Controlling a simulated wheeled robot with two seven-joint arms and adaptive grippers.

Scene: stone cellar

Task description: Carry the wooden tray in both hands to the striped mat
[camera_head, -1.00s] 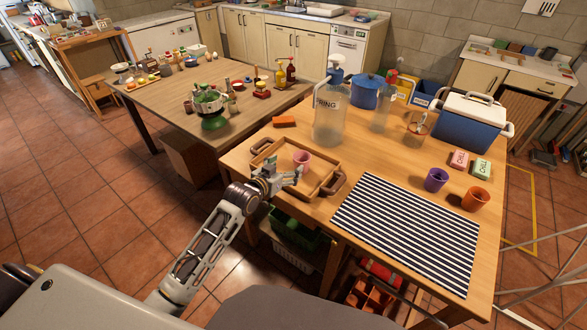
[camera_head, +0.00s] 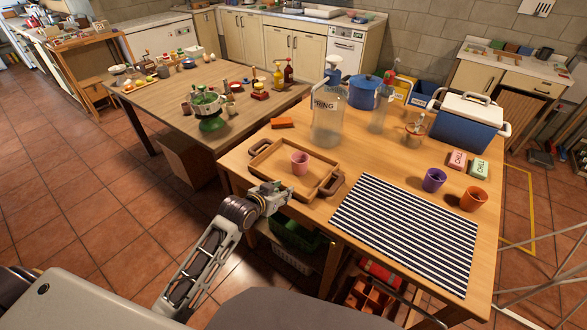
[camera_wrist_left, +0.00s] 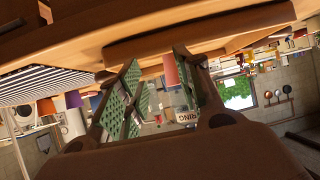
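The wooden tray (camera_head: 270,164) lies on the light wooden table, with a brown handle at its far left end and another at its near right end. A pink cup (camera_head: 300,163) stands upright in it. The striped mat (camera_head: 405,232) lies flat and bare to the right. My left gripper (camera_head: 282,191) is just off the tray's near side, apparently not holding it. In the left wrist view the picture is upside down; my left gripper (camera_wrist_left: 168,88) has its green-padded fingers apart, with the pink cup (camera_wrist_left: 171,70) seen beyond them. My right gripper is not in view.
Purple (camera_head: 433,180) and orange (camera_head: 473,199) cups stand behind the mat. A large clear bottle (camera_head: 327,118) and an orange block (camera_head: 282,123) are behind the tray. A blue cooler (camera_head: 463,130) stands at the back right. The table between tray and mat is clear.

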